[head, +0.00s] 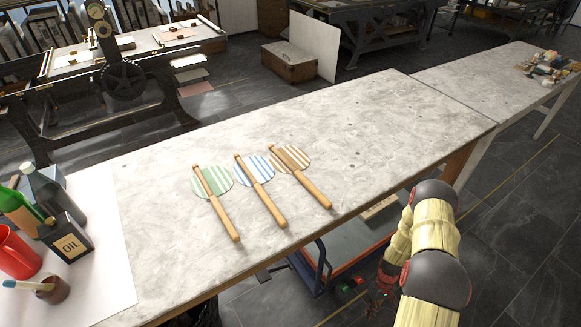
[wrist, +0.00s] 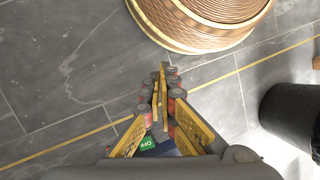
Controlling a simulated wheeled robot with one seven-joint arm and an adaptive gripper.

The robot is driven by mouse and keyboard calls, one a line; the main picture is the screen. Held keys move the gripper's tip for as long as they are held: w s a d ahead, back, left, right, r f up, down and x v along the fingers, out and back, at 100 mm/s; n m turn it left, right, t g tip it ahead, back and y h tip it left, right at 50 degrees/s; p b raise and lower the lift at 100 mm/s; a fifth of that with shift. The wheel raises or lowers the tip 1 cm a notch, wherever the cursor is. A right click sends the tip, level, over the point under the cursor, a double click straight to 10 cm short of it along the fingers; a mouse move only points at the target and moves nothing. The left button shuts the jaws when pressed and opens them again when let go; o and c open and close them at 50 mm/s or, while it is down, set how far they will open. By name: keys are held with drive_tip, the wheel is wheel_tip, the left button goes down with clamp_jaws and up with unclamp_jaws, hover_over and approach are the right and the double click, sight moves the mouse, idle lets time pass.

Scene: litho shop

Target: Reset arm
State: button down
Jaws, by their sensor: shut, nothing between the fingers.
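My arm (head: 433,235) is folded at the lower right in the head view, beside the front edge of the worktable (head: 370,120). It bends over and hangs down past the table edge. My gripper (wrist: 161,88) shows in the wrist view with its yellow-padded fingers closed together and nothing between them. It points at the grey tiled floor and touches no object that I can see. In the head view the gripper itself is hard to make out, low and dark beside the table.
On the table lie green (head: 212,181), blue (head: 254,170) and brown (head: 290,159) striped discs with wooden handles. A copper-coloured round object (wrist: 205,22) and dark bin (wrist: 290,115) flank the gripper.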

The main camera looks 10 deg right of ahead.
drive_tip(key=w+a+r+m, duration=0.1)
drive_tip(key=a+r, duration=0.1)
drive_tip(key=r, duration=1.1)
drive_tip(key=w+a+r+m+t+h+p, duration=0.1)
drive_tip(key=w+a+r+m, duration=0.1)
drive_tip(key=r, duration=1)
drive_tip(key=w+a+r+m, duration=0.1)
drive_tip(key=a+r, duration=0.1)
drive_tip(key=r, duration=1.1)
drive_tip(key=s+a+r+n+t, duration=0.1)
drive_tip(key=s+a+r+t, duration=0.2)
drive_tip(key=r, duration=0.8)
drive_tip(key=s+a+r+t+h+p, duration=0.1)
drive_tip(key=s+a+r+t, duration=0.1)
drive_tip(key=a+r, duration=0.4)
drive_tip(key=s+a+r+n+t+p, duration=0.1)
drive_tip(key=s+a+r+t, duration=0.2)
drive_tip(key=r, duration=1.3)
drive_tip(key=shift+s+a+n+t, duration=0.3)
drive_tip(key=shift+s+a, duration=0.55)
drive_tip(key=shift+a, duration=0.2)
